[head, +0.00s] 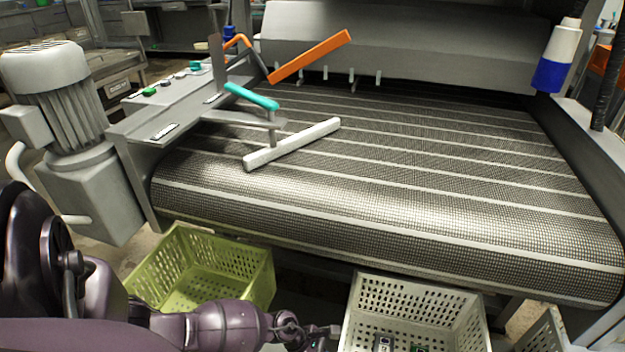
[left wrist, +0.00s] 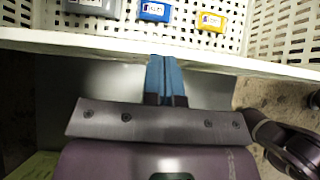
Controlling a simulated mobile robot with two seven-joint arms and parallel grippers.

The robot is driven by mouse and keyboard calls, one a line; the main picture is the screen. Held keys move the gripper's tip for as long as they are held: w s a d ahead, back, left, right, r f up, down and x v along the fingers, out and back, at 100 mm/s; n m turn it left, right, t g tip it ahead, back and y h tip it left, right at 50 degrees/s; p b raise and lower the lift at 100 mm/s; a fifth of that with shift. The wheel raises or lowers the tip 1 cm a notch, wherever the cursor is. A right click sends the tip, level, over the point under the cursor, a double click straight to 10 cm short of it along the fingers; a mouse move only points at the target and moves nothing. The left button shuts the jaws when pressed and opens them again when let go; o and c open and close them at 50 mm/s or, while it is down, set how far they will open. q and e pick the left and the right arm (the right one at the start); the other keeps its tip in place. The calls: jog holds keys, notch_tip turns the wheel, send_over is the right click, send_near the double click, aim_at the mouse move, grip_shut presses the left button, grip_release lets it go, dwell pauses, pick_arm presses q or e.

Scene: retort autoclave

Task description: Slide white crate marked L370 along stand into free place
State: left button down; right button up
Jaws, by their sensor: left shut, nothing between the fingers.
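A white perforated crate (head: 372,286) stands low in front of the conveyor in the head view. Its marking cannot be read, so I cannot confirm L370. In the left wrist view the long wall of a white crate (left wrist: 90,42) runs across the top. My left gripper (left wrist: 165,60) is shut and empty, its blue fingertips at this wall; whether they touch it I cannot tell. In the head view my left gripper (head: 330,331) is at the crate's left side. The stand (left wrist: 110,78) seems to be the grey surface beneath. My right gripper is not in view.
A yellow-green crate (head: 258,280) stands to the left, and part of another white crate (head: 540,335) shows at the right edge. A narrow gap separates the two white crates. Labelled blue (left wrist: 154,11) and yellow (left wrist: 211,21) items lie in the crate. The conveyor (head: 400,170) overhangs behind.

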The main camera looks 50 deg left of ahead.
pick_arm(q)
jog(key=w+d, duration=0.9)
jog(key=d, duration=0.5)
jog(key=shift+w+d+p, duration=0.35)
jog(key=shift+d+p, duration=0.05)
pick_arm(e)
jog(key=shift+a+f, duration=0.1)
